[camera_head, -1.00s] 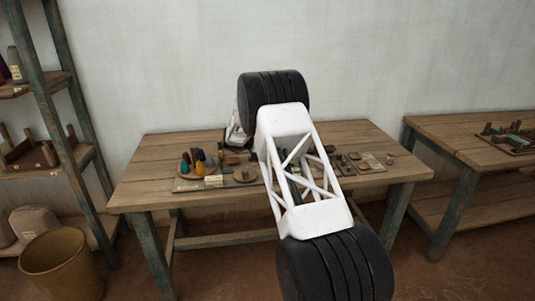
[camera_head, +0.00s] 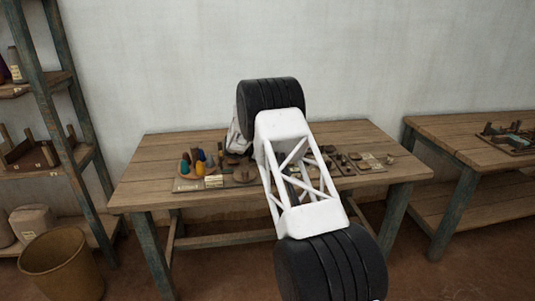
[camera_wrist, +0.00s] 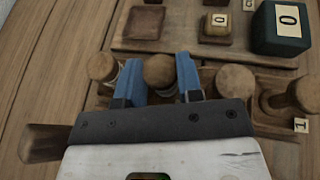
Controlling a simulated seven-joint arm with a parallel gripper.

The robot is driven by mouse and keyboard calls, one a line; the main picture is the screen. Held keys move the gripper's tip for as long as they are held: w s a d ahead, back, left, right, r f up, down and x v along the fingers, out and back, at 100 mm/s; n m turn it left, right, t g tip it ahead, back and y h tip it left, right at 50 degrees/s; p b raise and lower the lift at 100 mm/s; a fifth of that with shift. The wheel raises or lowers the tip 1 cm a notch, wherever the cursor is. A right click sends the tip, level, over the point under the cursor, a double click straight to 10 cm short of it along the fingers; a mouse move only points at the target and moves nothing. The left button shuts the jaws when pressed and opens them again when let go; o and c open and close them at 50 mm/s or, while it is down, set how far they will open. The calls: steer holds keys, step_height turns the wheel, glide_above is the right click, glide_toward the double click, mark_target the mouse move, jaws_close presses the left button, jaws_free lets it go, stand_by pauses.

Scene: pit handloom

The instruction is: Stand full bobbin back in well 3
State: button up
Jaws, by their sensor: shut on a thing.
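In the wrist view my gripper (camera_wrist: 160,80) has its two blue fingers on either side of a round wooden bobbin end (camera_wrist: 160,71), and it is shut on this bobbin. I see the bobbin nearly end-on, so its yarn and lower end are hidden. Similar round wooden tops stand in a row to its left (camera_wrist: 102,66) and right (camera_wrist: 235,80). A tag reading 1 (camera_wrist: 301,125) lies at the right end of the row. I cannot tell which well is under the held bobbin, or whether it touches the bottom. In the head view my arm hides the fingers.
A dark block marked 0 (camera_wrist: 283,28) and a small tagged block (camera_wrist: 217,27) stand beyond the row. In the head view several coloured cones (camera_head: 198,163) stand on the left of the wooden table (camera_head: 150,190). The table's left end is clear.

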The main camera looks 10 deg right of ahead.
steer(key=shift+f, duration=0.15)
steer(key=o, duration=0.9)
steer(key=shift+o, duration=0.2)
steer(key=shift+r, duration=0.2)
steer(key=v, duration=1.2)
steer(key=shift+r, duration=0.1)
steer(key=shift+r, duration=0.1)
